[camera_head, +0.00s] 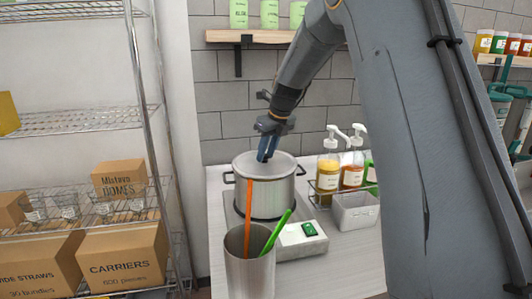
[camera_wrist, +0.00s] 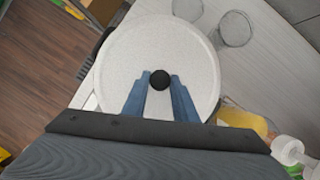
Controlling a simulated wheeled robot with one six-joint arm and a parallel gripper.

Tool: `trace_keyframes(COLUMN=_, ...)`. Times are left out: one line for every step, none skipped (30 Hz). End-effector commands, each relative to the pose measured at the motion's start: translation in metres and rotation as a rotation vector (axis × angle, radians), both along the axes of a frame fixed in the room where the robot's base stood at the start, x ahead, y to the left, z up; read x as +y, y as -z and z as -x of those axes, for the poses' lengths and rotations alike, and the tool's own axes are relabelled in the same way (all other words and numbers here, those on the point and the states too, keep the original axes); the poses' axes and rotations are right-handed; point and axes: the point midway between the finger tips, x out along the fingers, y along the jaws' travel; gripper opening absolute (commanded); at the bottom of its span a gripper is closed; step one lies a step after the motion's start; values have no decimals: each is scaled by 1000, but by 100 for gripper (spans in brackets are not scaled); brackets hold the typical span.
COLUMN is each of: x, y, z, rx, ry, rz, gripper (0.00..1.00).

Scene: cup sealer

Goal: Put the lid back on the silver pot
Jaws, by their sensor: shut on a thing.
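The silver pot (camera_head: 262,195) stands on a cooker at the back of the white counter, with a handle on each side. Its round pale lid (camera_head: 283,165) sits at the pot's top in the head view; whether it rests fully on the rim I cannot tell. In the wrist view the lid (camera_wrist: 130,52) fills the middle and hides the pot below. My gripper (camera_wrist: 160,82) is shut on the lid's black knob (camera_wrist: 160,79), one blue finger on each side. In the head view my gripper (camera_head: 264,158) points down at the lid, and its fingers hide the knob.
A metal container (camera_head: 250,272) with an orange stick and a green stick stands in front of the pot. Pump bottles (camera_head: 328,172) in a rack and a white bin (camera_head: 355,212) stand to the right. A wire shelf with boxes (camera_head: 122,252) is at the left.

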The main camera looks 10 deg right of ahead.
Motion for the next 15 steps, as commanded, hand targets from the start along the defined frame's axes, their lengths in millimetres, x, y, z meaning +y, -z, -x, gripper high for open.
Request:
trace_keyframes(x=0, y=0, z=0, rx=-1, ry=0, rz=0, gripper=0)
trace_keyframes(x=0, y=0, z=0, rx=-1, ry=0, rz=0, gripper=0)
trace_keyframes(x=0, y=0, z=0, rx=0, ry=0, rz=0, gripper=0)
trace_keyframes(x=0, y=0, z=0, rx=-1, ry=0, rz=0, gripper=0)
trace_keyframes(x=0, y=0, z=0, rx=-1, ry=0, rz=0, gripper=0)
trace_keyframes(x=0, y=0, z=0, rx=-1, ry=0, rz=0, gripper=0)
trace_keyframes(x=0, y=0, z=0, rx=-1, ry=0, rz=0, gripper=0)
trace_keyframes(x=0, y=0, z=0, rx=-1, ry=0, rz=0, gripper=0)
trace_keyframes(x=0, y=0, z=0, rx=-1, ry=0, rz=0, gripper=0)
trace_keyframes(x=0, y=0, z=0, rx=-1, ry=0, rz=0, gripper=0)
trace_keyframes(x=0, y=0, z=0, rx=-1, ry=0, rz=0, gripper=0)
trace_keyframes(x=0, y=0, z=0, rx=-1, ry=0, rz=0, gripper=0)
trace_keyframes(x=0, y=0, z=0, rx=-1, ry=0, rz=0, gripper=0)
trace_keyframes(x=0, y=0, z=0, rx=-1, ry=0, rz=0, gripper=29)
trace_keyframes(x=0, y=0, z=0, rx=-1, ry=0, rz=0, gripper=36)
